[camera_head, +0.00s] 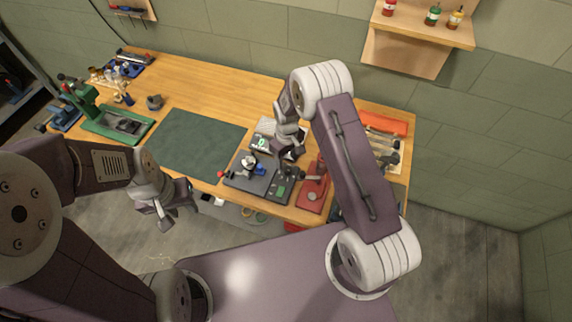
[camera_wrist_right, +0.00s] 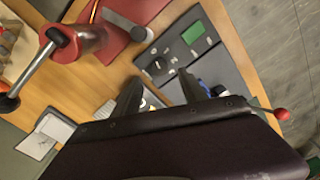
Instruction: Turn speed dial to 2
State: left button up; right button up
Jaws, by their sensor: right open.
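The speed control box is a dark grey panel with a green display (camera_head: 281,190), near the front edge of the bench in the head view. In the right wrist view the control panel (camera_wrist_right: 208,58) shows its green screen (camera_wrist_right: 193,32) and a round black dial (camera_wrist_right: 158,66). My right gripper (camera_wrist_right: 159,78) is open, its fingertips left and right of the dial in that view. I cannot tell whether they touch it. The dial's setting is too small to read. In the head view my right gripper (camera_head: 288,152) is above the bench behind the box. My left gripper (camera_head: 176,209) is open and empty, off the bench's front edge.
A red device (camera_head: 313,188) with a grey lever (camera_wrist_right: 125,25) stands beside the box. A dark plate with a small blue-and-white device (camera_head: 252,166) lies on its left. A green mat (camera_head: 196,142) is clear. A green press (camera_head: 100,121) stands at the left.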

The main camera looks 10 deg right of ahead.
aim_at(287, 169)
notch_tip(287, 169, down, 5)
jog(key=shift+r+p, duration=0.2)
jog(key=shift+p, duration=0.4)
jog(key=shift+f, duration=0.5)
grip_shut()
